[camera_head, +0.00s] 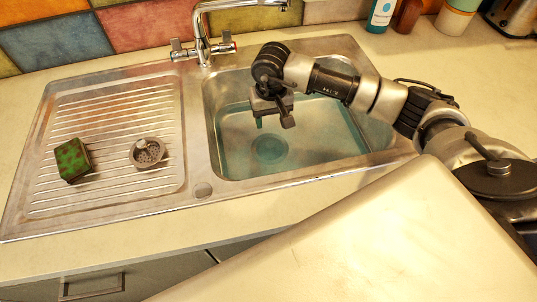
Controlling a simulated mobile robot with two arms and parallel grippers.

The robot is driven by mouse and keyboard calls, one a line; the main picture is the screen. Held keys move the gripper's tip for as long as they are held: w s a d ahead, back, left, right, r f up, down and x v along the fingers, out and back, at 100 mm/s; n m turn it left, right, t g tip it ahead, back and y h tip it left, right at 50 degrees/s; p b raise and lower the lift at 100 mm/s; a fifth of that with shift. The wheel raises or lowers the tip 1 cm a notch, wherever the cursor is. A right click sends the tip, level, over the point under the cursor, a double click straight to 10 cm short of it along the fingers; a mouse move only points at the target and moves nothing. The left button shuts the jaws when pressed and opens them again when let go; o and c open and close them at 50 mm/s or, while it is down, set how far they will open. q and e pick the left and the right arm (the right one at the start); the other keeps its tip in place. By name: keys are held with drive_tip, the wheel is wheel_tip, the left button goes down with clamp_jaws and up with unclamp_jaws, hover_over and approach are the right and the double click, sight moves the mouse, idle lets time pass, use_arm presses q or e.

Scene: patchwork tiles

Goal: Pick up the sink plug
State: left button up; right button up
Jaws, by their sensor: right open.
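The sink basin (225,120) holds bluish water. A dark round shape (270,148) shows under the water at its bottom; I cannot tell whether it is the plug or the bare drain. A round metal strainer-like piece (147,153) with holes and a small knob lies on the ridged drainboard (110,115), left of the basin. My right gripper (273,120) is open and empty, pointing down over the basin, above the dark round shape and apart from it. My left gripper is out of view.
A green and brown sponge (73,160) lies on the drainboard. A chrome tap (203,40) stands behind the sink. Bottles (382,15) and a canister (456,16) stand at the back right. The basin's front rim is a raised metal edge.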

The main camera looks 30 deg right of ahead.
wheel_tip(320, 180, down, 2)
drive_tip(key=shift+w+f+b, duration=0.1)
drive_tip(key=shift+b, duration=0.45)
hover_over(270, 144)
wheel_tip(270, 144, down, 4)
drive_tip(key=shift+f+p, duration=0.2)
drive_tip(key=shift+p, duration=0.2)
drive_tip(key=shift+f+p, duration=0.65)
drive_tip(key=shift+f, duration=2.4)
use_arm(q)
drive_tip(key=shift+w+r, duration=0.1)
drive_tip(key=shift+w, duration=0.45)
use_arm(e)
drive_tip(key=c, duration=1)
